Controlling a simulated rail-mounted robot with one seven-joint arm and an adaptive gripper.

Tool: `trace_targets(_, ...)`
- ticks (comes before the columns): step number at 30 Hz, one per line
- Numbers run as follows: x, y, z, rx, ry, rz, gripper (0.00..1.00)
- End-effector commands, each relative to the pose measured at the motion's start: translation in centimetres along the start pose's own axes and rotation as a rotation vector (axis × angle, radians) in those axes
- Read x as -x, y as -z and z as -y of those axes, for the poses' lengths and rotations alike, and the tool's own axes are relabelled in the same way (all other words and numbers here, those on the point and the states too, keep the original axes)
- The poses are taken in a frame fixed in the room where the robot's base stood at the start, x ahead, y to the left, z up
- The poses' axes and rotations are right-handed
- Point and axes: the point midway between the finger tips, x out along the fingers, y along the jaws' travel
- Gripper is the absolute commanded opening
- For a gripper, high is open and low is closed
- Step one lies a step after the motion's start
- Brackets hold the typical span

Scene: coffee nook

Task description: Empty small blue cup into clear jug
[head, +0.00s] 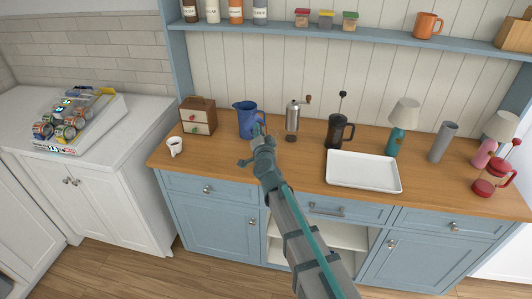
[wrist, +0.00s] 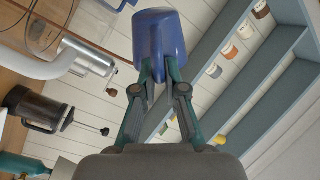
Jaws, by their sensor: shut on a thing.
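The small blue cup (wrist: 160,32) is between the fingertips of my gripper (wrist: 160,70), which is shut on it. A clear jug (wrist: 38,28) seems to show at the upper left of the wrist view, with a thick white handle (wrist: 42,67). The cup is apart from it in that view. I cannot make out the jug in the head view.
On the wooden counter (head: 225,160), a grinder (head: 292,120), French press (head: 339,132), white tray (head: 363,171) and teal lamp (head: 397,140) stand right of my gripper. A drawer box (head: 197,116) and white cup (head: 175,146) stand left. A shelf (head: 370,35) runs above.

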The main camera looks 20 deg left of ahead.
Motion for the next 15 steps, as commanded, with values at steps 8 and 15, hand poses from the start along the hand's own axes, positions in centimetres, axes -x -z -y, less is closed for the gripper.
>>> trace_targets(8, 0.01, 0.14, 0.00, -0.020, 0.001, -0.002, 0.00)
trace_targets(15, -0.06, -0.15, 0.34, -0.020, 0.001, -0.001, 0.00)
